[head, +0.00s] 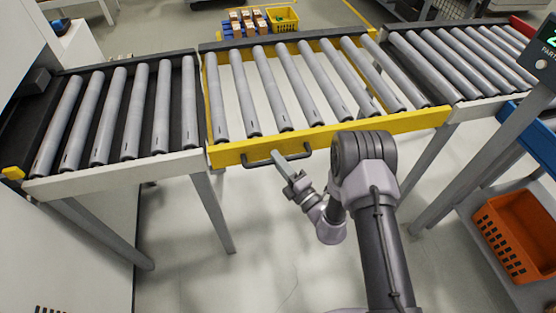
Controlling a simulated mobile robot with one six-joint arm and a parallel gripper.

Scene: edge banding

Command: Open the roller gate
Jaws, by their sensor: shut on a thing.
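The roller gate (330,137) is the yellow-framed section of grey rollers in the middle of the conveyor line. It lies level and in line with the sections on both sides. A dark bar handle (258,162) sits on its yellow front rail, left of centre. My gripper (279,158) reaches up to the handle from below and right, its jaws shut on the handle bar. The fingertips partly hide the bar's middle.
Fixed roller sections stand at left (120,110) and right (465,60), with legs below. A yellow crate (283,20) and small boxes lie behind the gate. An orange bin (517,233) is at lower right. The floor in front of the gate is clear around my arm.

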